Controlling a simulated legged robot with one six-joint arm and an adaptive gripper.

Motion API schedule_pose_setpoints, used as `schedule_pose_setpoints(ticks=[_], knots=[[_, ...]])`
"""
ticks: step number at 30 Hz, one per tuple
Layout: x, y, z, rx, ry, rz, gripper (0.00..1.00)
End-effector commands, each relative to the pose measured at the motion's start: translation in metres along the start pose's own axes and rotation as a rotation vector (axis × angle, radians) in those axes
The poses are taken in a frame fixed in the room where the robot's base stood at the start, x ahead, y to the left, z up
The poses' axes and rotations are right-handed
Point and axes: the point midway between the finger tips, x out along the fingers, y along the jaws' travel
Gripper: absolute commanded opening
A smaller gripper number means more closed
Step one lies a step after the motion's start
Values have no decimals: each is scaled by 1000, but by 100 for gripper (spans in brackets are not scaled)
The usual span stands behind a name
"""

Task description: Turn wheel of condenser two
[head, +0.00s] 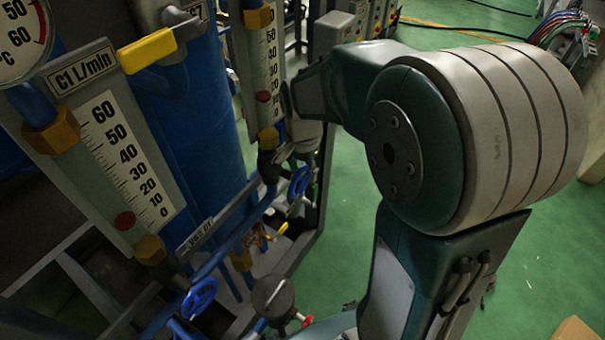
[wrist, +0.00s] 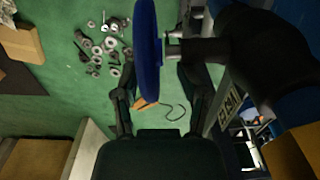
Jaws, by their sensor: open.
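A blue wheel (wrist: 148,55) shows nearly edge-on in the wrist view, with its metal stem reaching right to a dark valve body. My open gripper (wrist: 150,78) has one dark finger on each side of the wheel in the picture. I cannot tell whether either finger touches it. In the head view, a blue wheel (head: 299,182) sits low on the rig beside the far flow gauge (head: 262,70). My gripper (head: 283,150) is close above it, partly hidden by my arm and the rig.
A second blue wheel (head: 200,297) sits nearer, below the C1 L/min gauge (head: 125,150). Pipes and blue cylinders crowd the rig. Several loose metal parts (wrist: 105,45) lie on the green floor. Open floor (head: 330,215) lies right of the rig.

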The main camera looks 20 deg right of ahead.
Motion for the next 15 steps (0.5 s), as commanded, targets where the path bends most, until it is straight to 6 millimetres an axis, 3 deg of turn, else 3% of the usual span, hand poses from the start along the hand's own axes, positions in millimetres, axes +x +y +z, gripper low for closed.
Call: schedule_pose_setpoints(ticks=[3, 11, 12, 15], knots=[[13, 4, 3, -1, -16, 14, 51], [14, 2, 3, -1, -11, 10, 51], [14, 2, 3, -1, -11, 10, 43], [13, 2, 3, -1, -10, 10, 0]])
